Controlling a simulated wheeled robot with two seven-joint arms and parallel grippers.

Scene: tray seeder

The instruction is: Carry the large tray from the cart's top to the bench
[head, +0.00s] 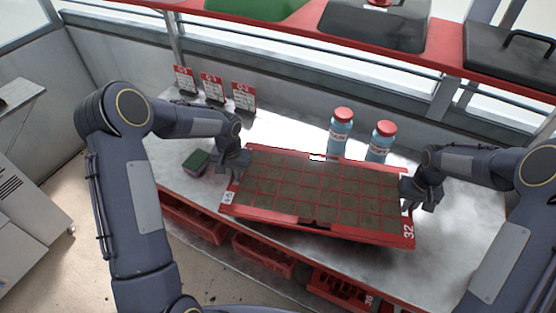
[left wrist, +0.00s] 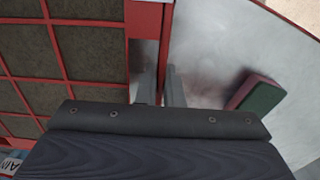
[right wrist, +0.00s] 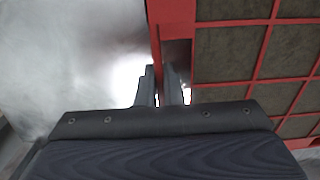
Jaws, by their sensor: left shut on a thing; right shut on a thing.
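The large red tray (head: 313,221) has a grid of soil-filled cells and the number 32 on its right corner. It is over the bench (head: 470,215), tilted in the head view with its right end nearer the front. My left gripper (head: 236,166) is shut on the tray's left rim; in the left wrist view its fingers (left wrist: 160,88) straddle the red rim (left wrist: 166,45). My right gripper (head: 410,190) is shut on the right rim; its fingers (right wrist: 161,88) straddle the rim in the right wrist view. I cannot tell whether the tray touches the bench.
Two blue bottles with red caps (head: 342,130) (head: 381,140) stand close behind the tray. Several red-and-white cards (head: 213,88) stand at the back left. A red shelf (head: 300,32) hangs above; red crates (head: 262,255) sit below the bench.

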